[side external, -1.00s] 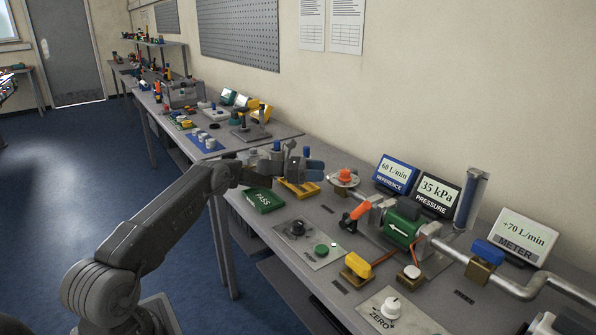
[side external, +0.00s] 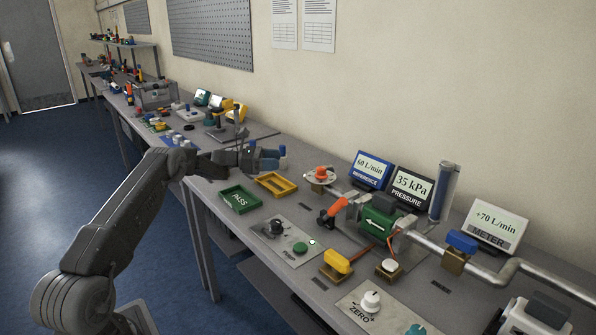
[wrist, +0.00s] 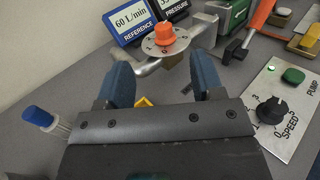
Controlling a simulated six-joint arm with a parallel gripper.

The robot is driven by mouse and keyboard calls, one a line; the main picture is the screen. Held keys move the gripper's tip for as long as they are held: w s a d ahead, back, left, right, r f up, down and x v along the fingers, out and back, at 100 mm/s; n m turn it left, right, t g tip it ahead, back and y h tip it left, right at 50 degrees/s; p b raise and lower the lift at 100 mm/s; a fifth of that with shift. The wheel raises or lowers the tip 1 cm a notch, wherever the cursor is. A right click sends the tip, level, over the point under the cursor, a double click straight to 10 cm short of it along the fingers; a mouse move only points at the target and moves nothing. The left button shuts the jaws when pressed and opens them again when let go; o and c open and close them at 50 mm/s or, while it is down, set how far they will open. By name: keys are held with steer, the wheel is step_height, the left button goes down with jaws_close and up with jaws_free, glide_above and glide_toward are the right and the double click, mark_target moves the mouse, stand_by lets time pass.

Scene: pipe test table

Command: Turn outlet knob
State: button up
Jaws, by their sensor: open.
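In the wrist view the orange knob (wrist: 165,33) shows ahead of and between my fingertips. No marking that reads "outlet" is visible. My gripper (side external: 272,158) is to the left of the knob, above the bench and apart from the knob. In the wrist view my gripper (wrist: 163,72) is open, with two blue fingers spread and nothing held between them.
The reference display (side external: 371,169) and pressure display (side external: 411,189) are behind. The green PASS tray (side external: 240,199) and yellow tray (side external: 276,184) lie near my gripper.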

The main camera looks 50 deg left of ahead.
mark_target(318, 172)
step_height(318, 172, up, 8)
steer(key=f, duration=0.1)
step_height(318, 172, down, 12)
steer(key=s+m+g+y, duration=0.2)
steer(key=m+g+y, duration=0.4)
steer(key=m+y, duration=1)
steer(key=s+d+r+n+t+h, duration=0.1)
steer(key=d+r+n+t, duration=0.45)
steer(key=n, duration=0.75)
steer(key=s+d+r+n+t+h, duration=0.1)
steer(key=d+r+n+t, duration=0.5)
steer(key=n, duration=0.7)
step_height(318, 172, down, 10)
steer(key=w+g, duration=0.1)
steer(key=w, duration=0.8)
steer(key=w+a, duration=0.1)
steer(key=w, duration=0.4)
steer(key=shift+w, duration=0.1)
